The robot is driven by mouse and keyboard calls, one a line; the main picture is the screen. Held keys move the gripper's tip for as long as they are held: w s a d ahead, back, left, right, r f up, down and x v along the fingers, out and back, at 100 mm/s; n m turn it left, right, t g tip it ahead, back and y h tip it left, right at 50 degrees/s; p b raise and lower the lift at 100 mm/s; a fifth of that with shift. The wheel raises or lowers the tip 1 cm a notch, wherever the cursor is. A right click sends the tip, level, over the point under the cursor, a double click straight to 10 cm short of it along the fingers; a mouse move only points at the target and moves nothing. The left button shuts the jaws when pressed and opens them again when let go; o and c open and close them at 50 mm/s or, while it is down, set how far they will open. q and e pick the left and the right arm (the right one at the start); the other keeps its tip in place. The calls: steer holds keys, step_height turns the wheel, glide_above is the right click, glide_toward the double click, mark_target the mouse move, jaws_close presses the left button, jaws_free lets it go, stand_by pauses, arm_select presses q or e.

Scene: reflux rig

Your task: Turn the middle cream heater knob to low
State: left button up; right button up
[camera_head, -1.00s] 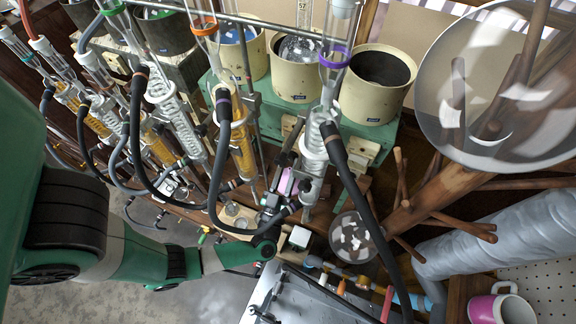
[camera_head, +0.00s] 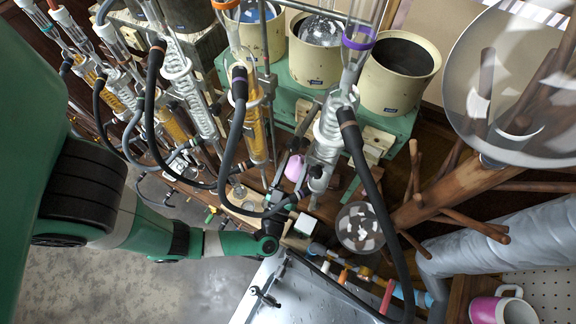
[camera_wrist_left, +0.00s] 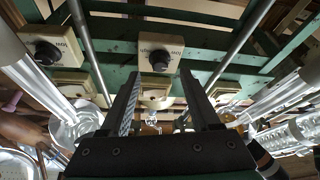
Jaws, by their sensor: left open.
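In the left wrist view, a cream control box with a black knob (camera_wrist_left: 159,61) faces me in the middle, on a green frame. Small lettering on the box is too small to read surely. My left gripper (camera_wrist_left: 160,77) is open and empty, its two dark fingers pointing at this knob, one on each side in the picture. Whether they touch it I cannot tell. A second black knob (camera_wrist_left: 46,53) is on a cream box to the left. In the head view, the middle cream heater (camera_head: 315,62) stands between two others; its knob is hidden. My right gripper is not in view.
Glass condensers (camera_head: 330,125) and black hoses (camera_head: 372,185) crowd the space around my left arm. Metal rods (camera_wrist_left: 238,45) flank the knob. A large clear flask (camera_head: 530,95) and wooden pegs stand at the right. A pink mug (camera_head: 497,309) is at lower right.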

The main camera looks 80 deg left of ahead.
arm_select(q)
steer(key=b+v, duration=0.1)
steer(key=v, duration=0.7)
steer(key=shift+d, duration=0.15)
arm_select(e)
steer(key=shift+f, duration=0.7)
arm_select(q)
steer(key=shift+s, duration=0.15)
